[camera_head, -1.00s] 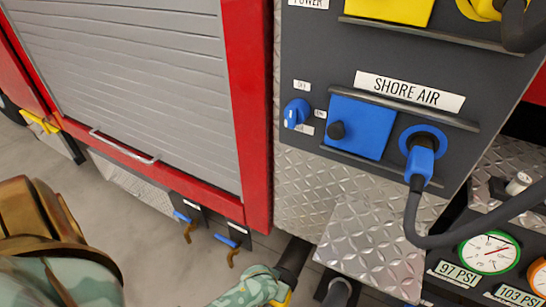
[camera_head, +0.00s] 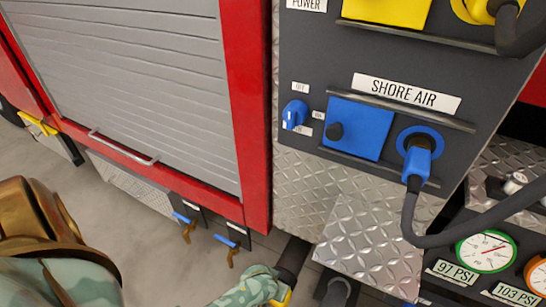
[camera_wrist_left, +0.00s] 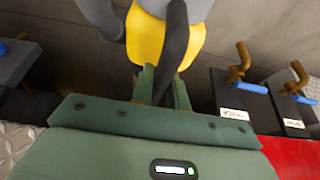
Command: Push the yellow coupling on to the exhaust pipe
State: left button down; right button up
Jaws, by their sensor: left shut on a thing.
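The yellow coupling (camera_wrist_left: 150,40) shows at the top of the left wrist view, with a dark handle (camera_wrist_left: 175,40) across it. My left gripper (camera_wrist_left: 165,75) is shut on that dark handle, one finger on each side. In the head view, a small yellow piece of the coupling (camera_head: 288,297) shows at the bottom edge, beside my left arm. A dark pipe (camera_head: 293,257) runs down to it from under the truck and may be the exhaust pipe. Whether the coupling is around the pipe's end or only against it, I cannot tell. My right gripper is out of view.
A tread-plate step (camera_head: 370,250) and a second dark pipe or hose end (camera_head: 338,291) are close on the right. Two brown hooks with blue levers (camera_head: 228,240) hang under the red truck side. A blue air plug (camera_head: 417,160) with its hose is in the panel above.

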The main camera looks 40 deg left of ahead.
pick_arm(q)
jog(key=shift+w+a, duration=0.15)
jog(key=shift+w, duration=0.35)
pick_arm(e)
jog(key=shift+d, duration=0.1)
pick_arm(q)
jog(key=c, duration=1.3)
grip_release()
jog(key=shift+s+r+p, duration=0.1)
jog(key=shift+r+p, duration=0.25)
jog(key=p+v, duration=1.5)
jog(key=p, duration=0.1)
jog(key=shift+s+r+p, duration=0.25)
jog(key=shift+r+p, duration=0.05)
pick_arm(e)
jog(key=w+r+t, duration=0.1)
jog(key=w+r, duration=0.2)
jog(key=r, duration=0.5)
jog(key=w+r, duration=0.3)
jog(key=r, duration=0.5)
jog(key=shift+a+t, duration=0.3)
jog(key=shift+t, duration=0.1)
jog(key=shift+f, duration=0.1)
